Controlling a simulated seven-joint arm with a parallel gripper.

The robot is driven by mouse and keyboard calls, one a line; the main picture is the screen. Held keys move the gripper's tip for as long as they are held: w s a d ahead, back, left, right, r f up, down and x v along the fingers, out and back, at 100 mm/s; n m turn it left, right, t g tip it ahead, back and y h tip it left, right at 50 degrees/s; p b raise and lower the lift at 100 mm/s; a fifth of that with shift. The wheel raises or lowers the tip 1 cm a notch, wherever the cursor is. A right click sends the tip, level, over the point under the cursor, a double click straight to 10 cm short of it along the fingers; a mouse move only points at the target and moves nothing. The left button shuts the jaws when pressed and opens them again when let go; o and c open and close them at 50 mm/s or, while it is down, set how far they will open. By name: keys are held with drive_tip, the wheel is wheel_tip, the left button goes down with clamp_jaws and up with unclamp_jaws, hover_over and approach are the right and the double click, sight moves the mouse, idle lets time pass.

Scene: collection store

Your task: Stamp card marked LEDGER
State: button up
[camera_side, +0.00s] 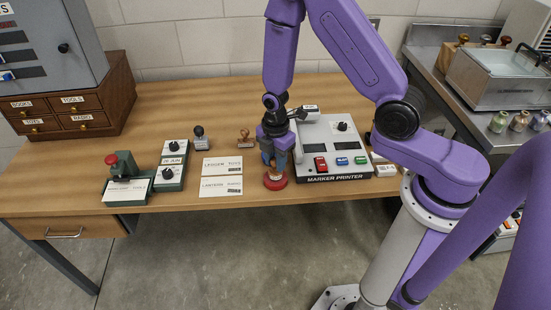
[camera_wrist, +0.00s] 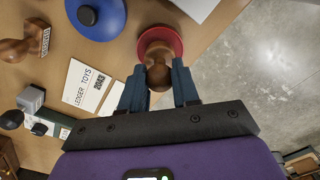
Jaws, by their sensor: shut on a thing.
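The LEDGER TOYS card (camera_side: 222,166) lies flat on the bench, left of my gripper; it also shows in the wrist view (camera_wrist: 90,86). A LANTERN card (camera_side: 221,187) lies just in front of it. My gripper (camera_side: 274,165) points down at the bench's front edge. Its fingers are shut on a brown wooden knob (camera_wrist: 157,74) at a round red piece (camera_wrist: 163,36), which shows beneath the fingers in the side view (camera_side: 276,183). I cannot tell whether knob and red piece are one. A wooden-handled stamp (camera_side: 245,137) and a dark-handled stamp (camera_side: 201,138) stand behind the cards.
A blue disc with a dark knob (camera_wrist: 98,28) lies near the red piece. The marker printer (camera_side: 335,150) stands close right of my gripper. A green press with a red knob (camera_side: 122,178) and dial boxes (camera_side: 172,165) stand left. The bench's front edge is close.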

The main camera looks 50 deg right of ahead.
drive_tip(key=shift+f, duration=0.5)
idle(1.2)
drive_tip(key=shift+r, duration=3.55)
drive_tip(key=w+a+f, duration=0.1)
drive_tip(key=w+a, duration=0.3)
drive_tip(key=w, duration=0.5)
drive_tip(key=w+a+f, duration=0.1)
drive_tip(key=w+a, duration=0.4)
drive_tip(key=w, duration=0.3)
drive_tip(key=shift+w+d+f, duration=0.1)
drive_tip(key=shift+w+f, duration=0.05)
drive_tip(key=shift+f, duration=1.3)
drive_tip(key=shift+w+d+f, duration=0.1)
drive_tip(key=shift+w+f, duration=0.05)
drive_tip(key=shift+f, duration=1.3)
drive_tip(key=shift+f, duration=0.5)
